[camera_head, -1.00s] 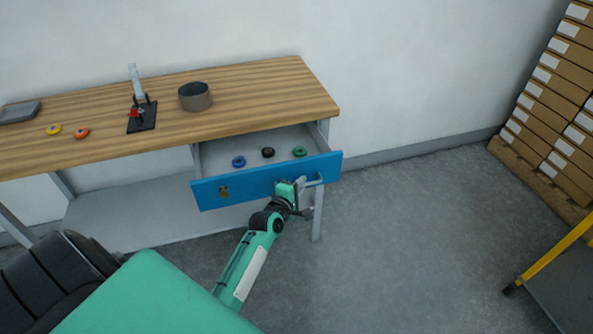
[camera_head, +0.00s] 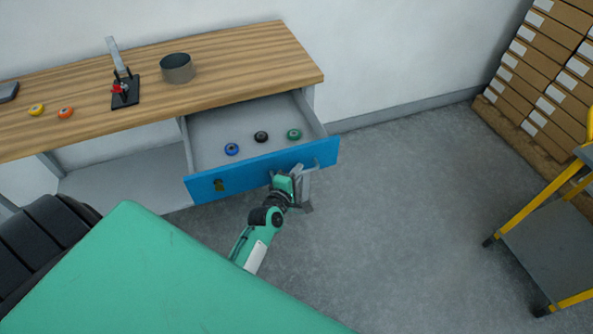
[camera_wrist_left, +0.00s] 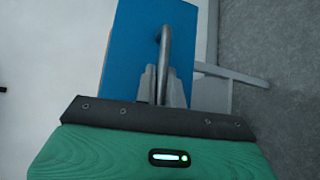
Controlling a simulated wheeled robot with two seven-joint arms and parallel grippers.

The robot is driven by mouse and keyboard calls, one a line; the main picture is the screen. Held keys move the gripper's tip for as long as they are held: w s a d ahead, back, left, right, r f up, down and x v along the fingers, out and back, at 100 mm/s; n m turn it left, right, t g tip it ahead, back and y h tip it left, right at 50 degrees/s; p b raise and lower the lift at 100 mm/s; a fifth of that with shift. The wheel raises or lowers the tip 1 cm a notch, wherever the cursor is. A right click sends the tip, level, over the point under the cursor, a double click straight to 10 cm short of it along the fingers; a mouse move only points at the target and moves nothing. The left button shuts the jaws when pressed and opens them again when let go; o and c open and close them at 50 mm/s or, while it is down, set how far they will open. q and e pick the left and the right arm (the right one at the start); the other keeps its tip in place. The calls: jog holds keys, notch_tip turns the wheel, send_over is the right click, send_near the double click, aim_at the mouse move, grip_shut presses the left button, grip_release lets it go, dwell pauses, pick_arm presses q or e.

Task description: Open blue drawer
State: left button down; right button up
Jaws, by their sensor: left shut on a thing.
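The blue drawer (camera_head: 245,173) stands pulled out from under the wooden table; its grey inside holds a blue roll (camera_head: 232,149), a black roll (camera_head: 261,137) and a green roll (camera_head: 294,134). My left gripper (camera_head: 304,172) is at the right part of the drawer front. In the left wrist view, my left gripper (camera_wrist_left: 163,88) is shut on the grey bar handle (camera_wrist_left: 164,50) of the blue front. The fingers partly hide the handle. My right gripper is not in view.
The wooden table (camera_head: 225,60) carries a toggle press (camera_head: 124,90), a round grey container (camera_head: 178,68), and yellow and orange rolls. Stacked boxes (camera_head: 540,75) and a yellow-framed cart (camera_head: 550,240) stand at the right. The floor right of the drawer is clear.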

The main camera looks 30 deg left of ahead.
pick_arm(q)
jog(key=c, duration=1.8)
grip_release()
jog(key=shift+o, duration=0.2)
jog(key=shift+s, duration=0.1)
